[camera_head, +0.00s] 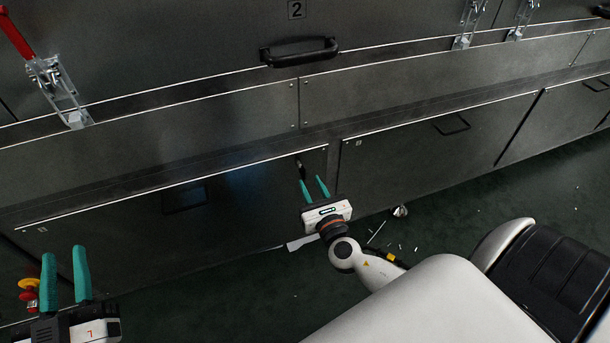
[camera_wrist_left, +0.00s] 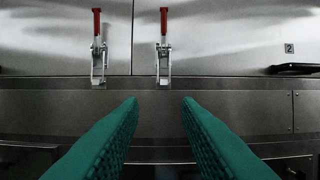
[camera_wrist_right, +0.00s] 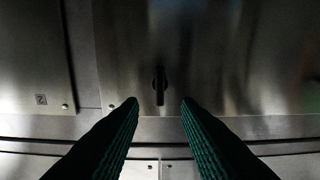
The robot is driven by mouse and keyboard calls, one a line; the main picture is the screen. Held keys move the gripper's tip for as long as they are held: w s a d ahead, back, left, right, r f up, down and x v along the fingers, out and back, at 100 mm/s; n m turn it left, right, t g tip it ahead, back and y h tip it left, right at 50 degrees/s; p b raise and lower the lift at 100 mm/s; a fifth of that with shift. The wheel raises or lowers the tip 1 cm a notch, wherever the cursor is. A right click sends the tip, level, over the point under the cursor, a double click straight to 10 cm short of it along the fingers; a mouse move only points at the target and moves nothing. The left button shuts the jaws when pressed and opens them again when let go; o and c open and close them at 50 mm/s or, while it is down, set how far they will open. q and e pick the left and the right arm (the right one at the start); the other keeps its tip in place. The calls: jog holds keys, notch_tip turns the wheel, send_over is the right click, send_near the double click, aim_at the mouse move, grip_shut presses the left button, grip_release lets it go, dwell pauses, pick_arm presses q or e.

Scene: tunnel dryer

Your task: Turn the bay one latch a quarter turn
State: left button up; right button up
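The bay one latch is a small black handle (camera_head: 301,168) near the upper right corner of the lower left panel (camera_head: 240,200). In the right wrist view the black latch (camera_wrist_right: 159,86) stands upright in the picture, centred between and beyond the fingertips. My right gripper (camera_head: 311,179) is open, with its green fingers just below the latch in the head view. Nothing is between the fingers, and I cannot tell the exact gap to the latch. My left gripper (camera_head: 63,252) is open and empty at the lower left, away from the latch.
Red-handled toggle clamps (camera_head: 60,90) show above; two appear in the left wrist view (camera_wrist_left: 163,48). A black bar handle (camera_head: 299,51) sticks out under the number 2. A red and yellow button (camera_head: 29,289) is near my left gripper. Small debris (camera_head: 376,232) lies on the green floor.

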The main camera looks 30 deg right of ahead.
aim_at(305, 172)
jog(key=shift+x, duration=2.35)
grip_shut()
